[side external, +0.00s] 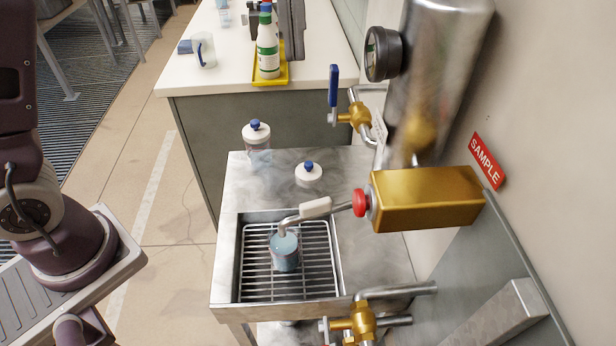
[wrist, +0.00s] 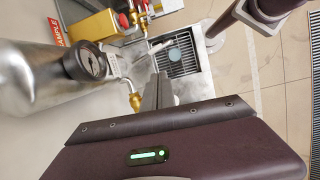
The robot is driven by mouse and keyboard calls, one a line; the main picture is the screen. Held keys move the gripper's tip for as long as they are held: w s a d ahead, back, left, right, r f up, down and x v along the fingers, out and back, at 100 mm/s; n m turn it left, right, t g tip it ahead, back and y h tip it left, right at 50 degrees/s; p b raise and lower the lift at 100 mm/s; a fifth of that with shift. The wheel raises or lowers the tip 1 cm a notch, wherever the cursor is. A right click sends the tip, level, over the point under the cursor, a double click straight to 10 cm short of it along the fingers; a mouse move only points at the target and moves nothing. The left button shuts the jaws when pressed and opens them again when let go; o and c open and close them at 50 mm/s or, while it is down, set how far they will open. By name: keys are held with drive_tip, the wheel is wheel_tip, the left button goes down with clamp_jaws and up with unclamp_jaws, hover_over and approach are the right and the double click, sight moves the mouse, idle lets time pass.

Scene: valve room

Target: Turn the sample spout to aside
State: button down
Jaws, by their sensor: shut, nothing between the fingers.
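The sample spout (side external: 315,208) is a bent metal tube with a white sleeve, reaching left from a red collar (side external: 360,202) on the brass-coloured sample block (side external: 425,198). Its tip hangs over a clear cup of pale blue liquid (side external: 284,256) standing on the sink grate (side external: 316,270). In the wrist view the spout (wrist: 159,46) and the cup (wrist: 175,53) show beyond my fingers. My gripper (wrist: 158,90) is shut and empty, apart from the spout. In the side view my gripper is out of frame.
A steel cylinder with a gauge (side external: 383,53) hangs above the block. A blue-handled valve (side external: 334,86) stands behind and a brass valve (side external: 355,322) in front.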

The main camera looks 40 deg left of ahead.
drive_tip(key=w+a+n+h, duration=0.1)
drive_tip(key=a+n, duration=0.1)
drive_tip(key=n, duration=0.2)
approach(328, 212)
drive_tip(key=shift+m, duration=0.3)
drive_tip(key=shift+s+a+f, duration=0.2)
drive_tip(key=shift+s+f, duration=0.1)
drive_tip(key=shift+f, duration=0.6)
drive_tip(key=shift+s+a+f, duration=0.15)
drive_tip(key=shift+s+f, duration=0.1)
drive_tip(key=shift+f, duration=0.65)
drive_tip(key=shift+s+a+f, duration=0.2)
drive_tip(key=shift+s+f, duration=0.1)
drive_tip(key=shift+f, duration=0.6)
